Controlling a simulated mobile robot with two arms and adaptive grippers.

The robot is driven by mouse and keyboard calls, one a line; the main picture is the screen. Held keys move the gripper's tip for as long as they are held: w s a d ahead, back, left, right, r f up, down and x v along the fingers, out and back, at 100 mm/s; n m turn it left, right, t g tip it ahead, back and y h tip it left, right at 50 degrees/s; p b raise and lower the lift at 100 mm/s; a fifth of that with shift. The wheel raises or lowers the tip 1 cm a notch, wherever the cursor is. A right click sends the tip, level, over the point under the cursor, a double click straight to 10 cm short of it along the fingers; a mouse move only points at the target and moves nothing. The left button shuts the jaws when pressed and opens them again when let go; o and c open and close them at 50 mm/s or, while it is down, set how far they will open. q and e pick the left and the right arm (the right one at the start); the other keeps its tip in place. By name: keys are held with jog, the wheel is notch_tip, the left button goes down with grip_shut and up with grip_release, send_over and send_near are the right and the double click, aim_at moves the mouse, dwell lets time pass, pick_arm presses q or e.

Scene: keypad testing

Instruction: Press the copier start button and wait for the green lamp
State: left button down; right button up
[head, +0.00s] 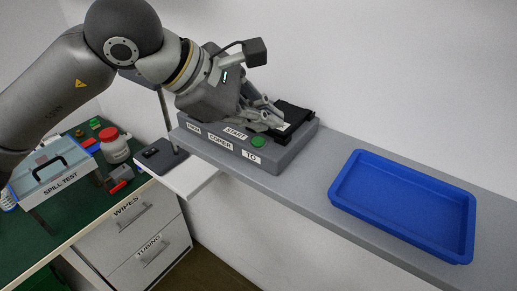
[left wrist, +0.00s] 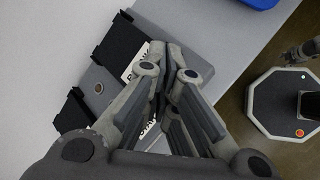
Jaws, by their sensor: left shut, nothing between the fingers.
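The grey copier (head: 278,155) stands on the grey shelf, with labels START, COPIER and TO on its front part. A green round piece (head: 258,141) sits beside the START label; I cannot tell whether it is button or lamp, or whether it is lit. My left gripper (head: 277,116) is shut and empty, with its fingertips over the copier's top close to the dark slot part. In the left wrist view the fingers (left wrist: 166,50) cover part of the copier (left wrist: 195,69) and its labels. Contact cannot be told. A gripper-like part of mine (left wrist: 300,52) shows at the right edge, its fingers unclear.
A blue tray (head: 400,252) lies on the shelf right of the copier. At left, a green-topped bench holds a SPILL TEST box (head: 62,183), a white jar with a red lid (head: 115,148) and small blocks.

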pick_arm(q)
jog(key=shift+f, duration=0.3)
pick_arm(e)
jog(key=shift+a+f, duration=0.3)
jog(key=shift+a, duration=0.3)
jog(key=shift+d, duration=0.5)
pick_arm(q)
jog(key=shift+f+b, duration=0.4)
jog(key=shift+b, duration=0.25)
pick_arm(e)
jog(key=shift+a+f, duration=0.25)
jog(key=shift+f, duration=0.5)
